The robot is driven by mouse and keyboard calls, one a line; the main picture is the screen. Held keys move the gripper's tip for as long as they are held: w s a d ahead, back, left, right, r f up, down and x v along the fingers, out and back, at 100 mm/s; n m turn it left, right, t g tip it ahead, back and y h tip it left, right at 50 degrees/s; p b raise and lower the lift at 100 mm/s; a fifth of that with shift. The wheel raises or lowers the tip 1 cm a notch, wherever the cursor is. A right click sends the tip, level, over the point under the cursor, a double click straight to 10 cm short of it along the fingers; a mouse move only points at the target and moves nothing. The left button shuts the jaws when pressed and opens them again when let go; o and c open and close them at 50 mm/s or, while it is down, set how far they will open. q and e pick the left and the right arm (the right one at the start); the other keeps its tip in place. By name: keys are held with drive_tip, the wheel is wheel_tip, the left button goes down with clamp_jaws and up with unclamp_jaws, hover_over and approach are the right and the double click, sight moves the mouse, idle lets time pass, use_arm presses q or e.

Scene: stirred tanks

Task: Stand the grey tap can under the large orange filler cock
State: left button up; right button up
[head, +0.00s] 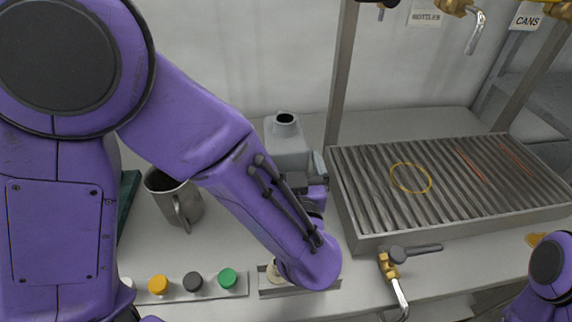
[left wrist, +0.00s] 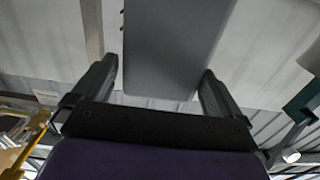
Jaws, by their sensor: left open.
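The grey can (head: 287,150), with a dark round mouth on top, stands upright on the bench left of the grated tray. My left gripper (head: 314,180) is at its near right side, partly hidden by my forearm. In the left wrist view the can (left wrist: 172,45) fills the space between the two fingers of the open left gripper (left wrist: 158,72); contact cannot be told. An orange-yellow fitting (head: 560,10) is cut off at the top right corner, near the CANS sign (head: 527,15); I cannot tell if it is the large filler cock. My right gripper is out of view.
The grated tray (head: 350,190) carries a yellow ring (head: 411,178) and red line marks. A brass cock with a spout (head: 475,32) hangs above it. A frame post (head: 341,75) rises behind. A metal mug (head: 172,200), coloured caps (head: 193,282) and a brass tap (head: 388,266) are nearer.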

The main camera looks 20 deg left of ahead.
use_arm(q)
drive_tip(key=x, duration=0.5)
drive_tip(key=shift+w+a+p, duration=0.1)
drive_tip(key=shift+a+p, duration=0.1)
drive_tip(key=shift+p, duration=0.2)
drive_tip(key=shift+r, duration=0.1)
drive_tip(key=c, duration=1.4)
